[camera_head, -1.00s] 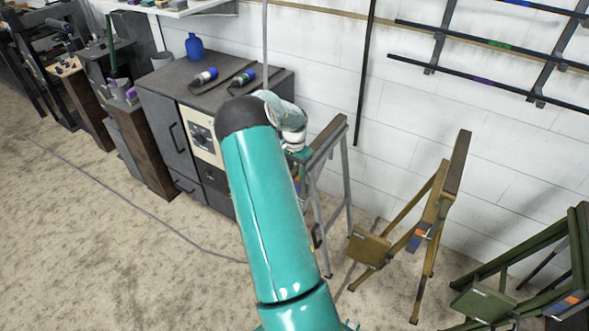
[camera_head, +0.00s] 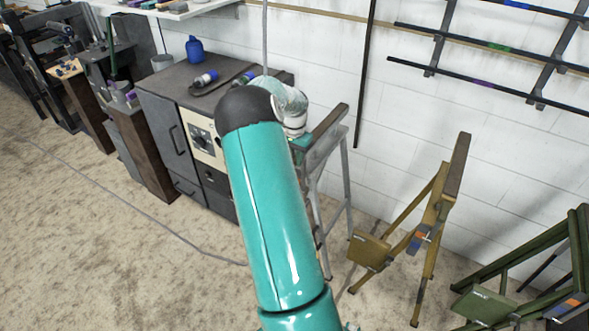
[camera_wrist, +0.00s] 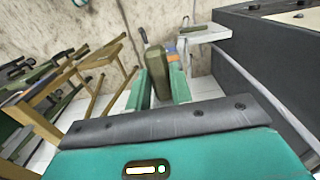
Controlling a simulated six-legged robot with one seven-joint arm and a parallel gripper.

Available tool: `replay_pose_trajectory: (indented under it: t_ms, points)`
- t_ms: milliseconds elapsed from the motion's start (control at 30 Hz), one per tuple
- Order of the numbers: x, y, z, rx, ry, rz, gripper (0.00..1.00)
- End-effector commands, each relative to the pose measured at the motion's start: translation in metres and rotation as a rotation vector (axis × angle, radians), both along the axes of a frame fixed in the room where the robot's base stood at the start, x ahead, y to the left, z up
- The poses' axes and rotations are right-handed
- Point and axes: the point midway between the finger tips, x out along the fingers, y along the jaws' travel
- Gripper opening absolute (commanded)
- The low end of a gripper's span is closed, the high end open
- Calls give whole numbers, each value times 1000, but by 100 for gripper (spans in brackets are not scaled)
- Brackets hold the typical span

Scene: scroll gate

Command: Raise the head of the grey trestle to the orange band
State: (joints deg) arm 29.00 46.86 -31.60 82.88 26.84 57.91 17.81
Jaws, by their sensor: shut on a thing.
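The grey trestle (camera_head: 347,190) stands upright by the wall, right of the dark cabinet, partly hidden behind my teal arm. Its head (camera_head: 331,122) is a long dark brown bar on top. In the wrist view, my gripper (camera_wrist: 160,80) has its teal fingers on either side of the brownish head (camera_wrist: 156,62), shut on it. Beyond the head, a small orange band (camera_wrist: 172,50) shows with blue beside it. How the head's height compares with the orange band cannot be told.
A yellow trestle (camera_head: 437,215) and a green trestle (camera_head: 540,270) stand to the right. The dark cabinet (camera_head: 168,130) stands close on the left, with a blue bottle (camera_head: 194,48) on top. A rack of bars (camera_head: 490,75) hangs on the wall.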

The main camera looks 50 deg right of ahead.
Motion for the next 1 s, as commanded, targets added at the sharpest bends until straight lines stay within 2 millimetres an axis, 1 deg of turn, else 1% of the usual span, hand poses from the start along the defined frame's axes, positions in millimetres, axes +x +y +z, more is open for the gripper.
replay_pose_trajectory:
  t_ms: [33,100,200,300,533,567,600,667,900,1000]
  points:
    - [1,-1,18,-4,-7,0,0]
    - [1,-1,31,-4,-5,1,0]
    - [1,-1,43,-4,-5,1,0]
    - [1,0,47,-3,-3,0,0]
    - [1,0,47,-3,-3,0,0]
    - [1,0,47,-3,-3,0,26]
    - [1,0,46,-3,-3,0,33]
    - [1,-1,46,-3,-2,0,44]
    - [0,0,44,-2,-1,0,44]
    - [0,0,47,-2,-2,0,44]
